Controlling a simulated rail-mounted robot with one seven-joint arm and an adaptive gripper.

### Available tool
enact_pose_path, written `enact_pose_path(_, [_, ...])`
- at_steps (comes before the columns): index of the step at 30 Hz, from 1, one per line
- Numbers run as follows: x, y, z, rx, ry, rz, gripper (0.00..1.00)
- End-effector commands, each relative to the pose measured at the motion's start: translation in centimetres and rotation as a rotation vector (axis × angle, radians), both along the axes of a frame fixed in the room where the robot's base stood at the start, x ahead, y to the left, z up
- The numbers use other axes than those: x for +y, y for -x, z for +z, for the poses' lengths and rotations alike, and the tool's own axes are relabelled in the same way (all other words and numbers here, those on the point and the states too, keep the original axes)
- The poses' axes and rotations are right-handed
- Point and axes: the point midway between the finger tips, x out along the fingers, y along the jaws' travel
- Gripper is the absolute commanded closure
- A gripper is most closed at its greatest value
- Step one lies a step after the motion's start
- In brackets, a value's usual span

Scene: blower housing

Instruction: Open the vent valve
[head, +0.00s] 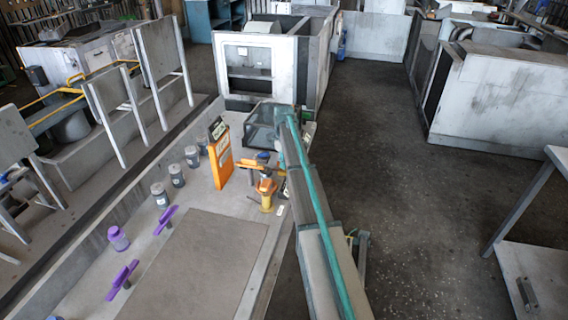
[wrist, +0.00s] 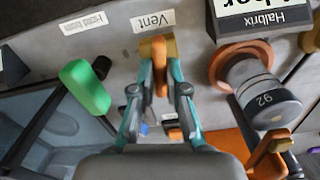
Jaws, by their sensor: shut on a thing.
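The vent valve (wrist: 160,48) shows in the wrist view as a brass body with an orange lever, just below a white label reading "Vent" (wrist: 153,21). My gripper (wrist: 160,80) has its two teal fingers on either side of the orange lever and is shut on it. The lever points from the brass body toward my palm, between the fingers. In the head view my teal and grey arm reaches toward the bench and covers the spot, so I cannot make out the vent valve or the fingertips there.
A green handle (wrist: 85,88) is left of the gripper in the wrist view.

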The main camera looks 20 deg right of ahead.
Motion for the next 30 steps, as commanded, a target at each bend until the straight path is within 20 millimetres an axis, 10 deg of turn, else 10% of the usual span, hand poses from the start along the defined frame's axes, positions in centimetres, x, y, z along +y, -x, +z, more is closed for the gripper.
enact_pose_path(14, [-0.01, -0.06, 0.07, -0.001, 0.000, 0.018, 1.00])
enact_pose_path(19, [0.00, -0.06, 0.05, -0.001, 0.000, 0.017, 0.62])
enact_pose_path(30, [-0.01, -0.04, 0.29, -0.001, 0.000, 0.017, 0.61])
